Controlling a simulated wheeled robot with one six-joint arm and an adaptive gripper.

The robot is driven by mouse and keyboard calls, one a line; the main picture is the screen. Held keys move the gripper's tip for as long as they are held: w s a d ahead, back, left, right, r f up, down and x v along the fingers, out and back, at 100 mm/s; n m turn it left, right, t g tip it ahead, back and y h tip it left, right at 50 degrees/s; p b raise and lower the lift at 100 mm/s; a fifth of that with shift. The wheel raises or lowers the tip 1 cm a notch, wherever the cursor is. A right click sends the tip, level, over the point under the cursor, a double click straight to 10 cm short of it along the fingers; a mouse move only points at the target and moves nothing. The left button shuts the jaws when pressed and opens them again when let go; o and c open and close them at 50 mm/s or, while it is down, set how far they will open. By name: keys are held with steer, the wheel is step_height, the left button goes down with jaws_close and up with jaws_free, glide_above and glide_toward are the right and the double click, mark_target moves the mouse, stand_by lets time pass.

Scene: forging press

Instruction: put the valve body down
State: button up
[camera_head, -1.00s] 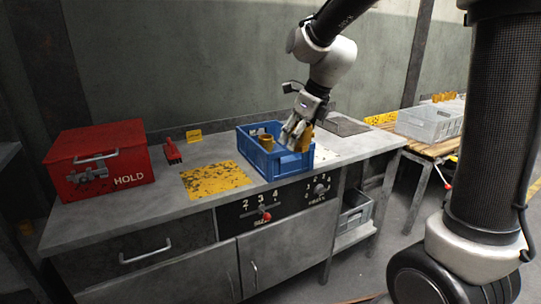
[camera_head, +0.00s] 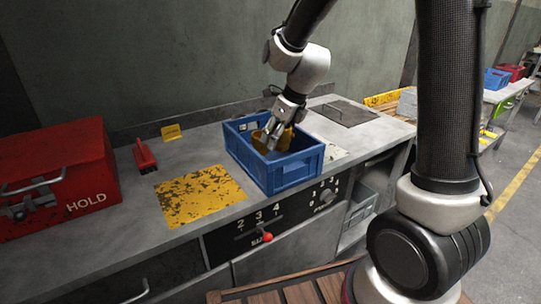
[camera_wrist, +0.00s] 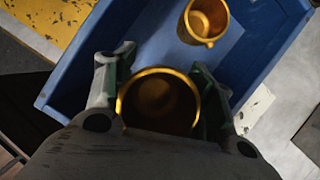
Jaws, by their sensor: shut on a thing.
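My gripper (camera_head: 272,140) is down inside the blue crate (camera_head: 288,175) on the grey bench. It is shut on a brass valve body (camera_wrist: 158,97), which shows between the two fingers in the wrist view as an open round cup. A second brass valve body (camera_wrist: 206,21) stands in the crate just beyond it, apart from the held one. The crate also fills much of the wrist view, with its blue wall (camera_wrist: 262,60) to the right. Whether the held valve body touches the crate floor cannot be told.
A worn yellow patch (camera_head: 200,197) lies left of the crate on the bench. Further left are a red tool (camera_head: 144,155) and the red HOLD box (camera_head: 58,180). A yellow tag (camera_head: 172,132) stands behind. A dark plate (camera_head: 344,112) lies right of the crate.

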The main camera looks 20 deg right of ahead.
step_height(320, 180, down, 8)
steer(key=shift+r, duration=0.1)
stand_by(0.4)
steer(key=o, duration=1.3)
